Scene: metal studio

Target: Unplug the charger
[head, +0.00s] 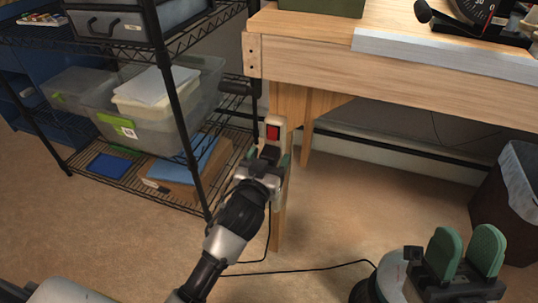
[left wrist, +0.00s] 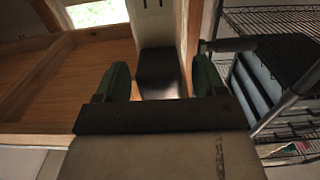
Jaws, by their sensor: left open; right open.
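A pale power strip (head: 280,122) with a red switch is mounted upright on the wooden table leg. It also shows in the left wrist view (left wrist: 154,20), with slots. The black charger (left wrist: 160,72) sits against the strip, between my left gripper's green fingers. In the head view the charger (head: 269,152) is partly hidden by the gripper. My left gripper (head: 267,158) is open around the charger, with a visible gap beside its fingers in the left wrist view (left wrist: 160,78). My right gripper (head: 466,250) is open and empty, low at the right.
A black wire shelf (head: 170,95) with plastic bins stands close to the left of the leg. The wooden workbench (head: 320,45) is above. A black cable (head: 300,270) runs along the floor. A bin (head: 510,200) stands at the right.

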